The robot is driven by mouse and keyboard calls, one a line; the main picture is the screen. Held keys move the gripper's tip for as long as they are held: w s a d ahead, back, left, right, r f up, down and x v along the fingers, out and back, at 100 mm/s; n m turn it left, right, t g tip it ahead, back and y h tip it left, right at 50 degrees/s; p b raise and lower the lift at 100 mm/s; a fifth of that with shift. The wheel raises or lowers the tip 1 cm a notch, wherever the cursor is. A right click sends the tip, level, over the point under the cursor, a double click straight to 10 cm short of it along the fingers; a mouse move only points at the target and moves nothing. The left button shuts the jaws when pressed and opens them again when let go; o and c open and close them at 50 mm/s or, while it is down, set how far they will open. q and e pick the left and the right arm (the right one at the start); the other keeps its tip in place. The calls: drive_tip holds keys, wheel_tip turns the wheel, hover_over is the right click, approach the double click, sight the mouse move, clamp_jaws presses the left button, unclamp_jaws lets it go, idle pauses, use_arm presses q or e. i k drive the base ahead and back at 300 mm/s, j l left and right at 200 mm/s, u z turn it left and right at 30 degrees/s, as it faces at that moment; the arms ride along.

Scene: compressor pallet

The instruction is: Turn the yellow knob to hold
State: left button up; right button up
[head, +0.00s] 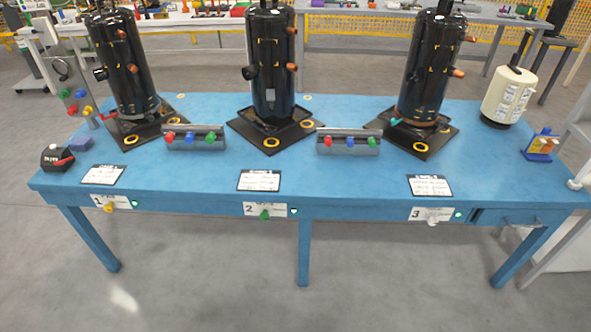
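The yellow knob (109,208) is on the front edge of the blue table (220,187), at the left end. It sits on a white label plate (121,201) marked 1. The plate's small print and the knob's exact setting are too small to read. A green knob (265,214) is on the plate marked 2, and a white knob (432,221) is on the plate marked 3. Neither of my grippers is in the head view.
Three black compressors (272,62) stand on dark base plates on the table. Racks (195,138) with coloured caps sit between them. A cream tank (508,97) is at the right. The floor in front is clear.

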sight(107, 208)
drive_tip(key=u, duration=1.45)
